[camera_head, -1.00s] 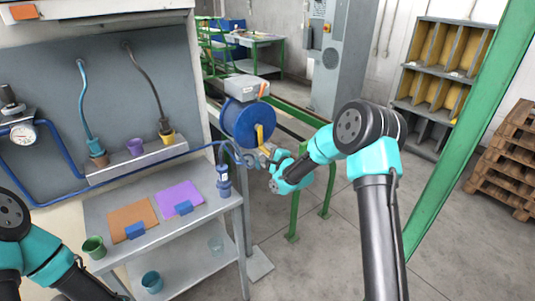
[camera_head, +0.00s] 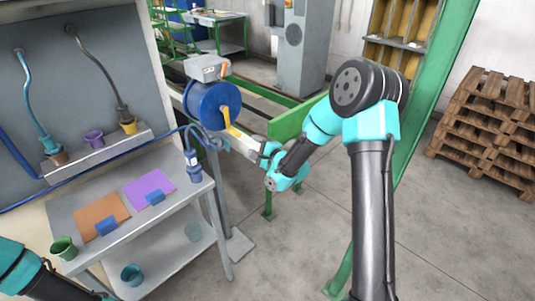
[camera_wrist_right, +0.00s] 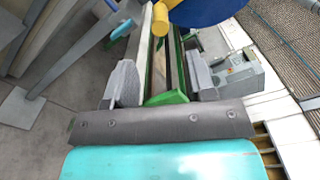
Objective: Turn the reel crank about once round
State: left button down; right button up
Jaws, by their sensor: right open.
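The blue reel (camera_head: 207,103) is mounted beside the workbench, with a yellow crank (camera_head: 227,114) on its near face. The crank's handle points down and right toward my right gripper (camera_head: 243,143). In the right wrist view the yellow handle (camera_wrist_right: 160,20) is at the top, beyond the fingertips, and part of the blue reel (camera_wrist_right: 205,10) shows behind it. My right gripper (camera_wrist_right: 172,78) is open, its two grey fingers wide apart with nothing held between them. My left arm shows only at the lower left edge of the head view; its gripper is out of sight.
A grey box (camera_head: 207,67) sits above the reel. Left is a workbench (camera_head: 165,222) with orange and purple sheets, cups and a blue bottle (camera_head: 193,167). A green frame (camera_head: 292,122) stands behind my right arm. Wooden pallets (camera_head: 487,125) are at the far right.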

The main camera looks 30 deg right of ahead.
jog(key=v, duration=0.6)
dwell(0.3)
jog(key=s+a+f+n+g, duration=0.2)
jog(key=s+f+n+g, duration=0.1)
jog(key=f, duration=0.4)
jog(key=s+a+f+n+g+h, duration=0.1)
jog(key=s+a+f+n+g, duration=0.15)
jog(key=f, duration=0.35)
jog(key=s+a+f+n+g, duration=0.2)
jog(key=s+f+n+g, duration=0.1)
jog(key=f, duration=0.4)
jog(key=s+a+f+n+g, duration=0.2)
jog(key=s+f+n+g, duration=0.2)
jog(key=s, duration=0.4)
jog(key=s+a+f+n+g, duration=0.3)
jog(key=s+f+n+g, duration=0.1)
jog(key=s, duration=0.4)
jog(key=shift+s+f+n, duration=0.3)
jog(key=shift+f+n, duration=0.15)
jog(key=shift+f, duration=0.5)
jog(key=shift+c, duration=0.2)
